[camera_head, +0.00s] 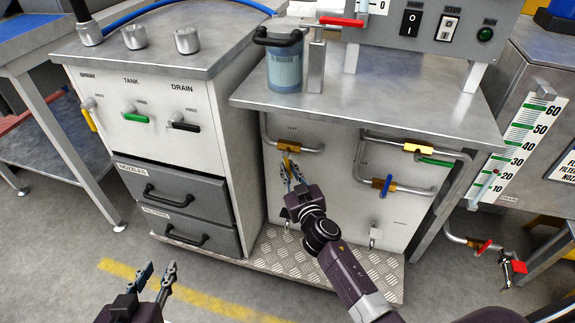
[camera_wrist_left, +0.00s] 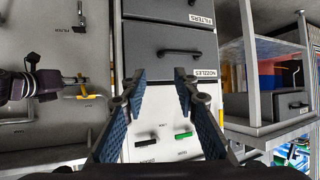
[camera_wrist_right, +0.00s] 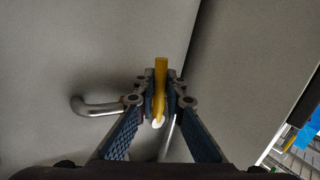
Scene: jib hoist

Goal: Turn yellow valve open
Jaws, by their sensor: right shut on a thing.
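The yellow valve handle (camera_head: 288,150) sits on a bent metal pipe on the front of the right cabinet. My right gripper (camera_head: 291,182) is at this valve. In the right wrist view, the yellow handle (camera_wrist_right: 161,75) stands between the two fingertips, which are shut on it. The lower part of the valve is partly hidden by the fingers. My left gripper (camera_head: 155,276) is open and empty, low in front of the left cabinet's drawers. In the left wrist view its fingers (camera_wrist_left: 160,75) are apart with nothing between them.
Another yellow lever (camera_head: 88,118) hangs under the SPRAY label, beside green (camera_head: 139,118) and black (camera_head: 184,126) levers. A blue-handled valve (camera_head: 386,184) and a green lever (camera_head: 436,162) are on the right pipe loop. A tread-plate step (camera_head: 290,262) lies below. The floor in front is clear.

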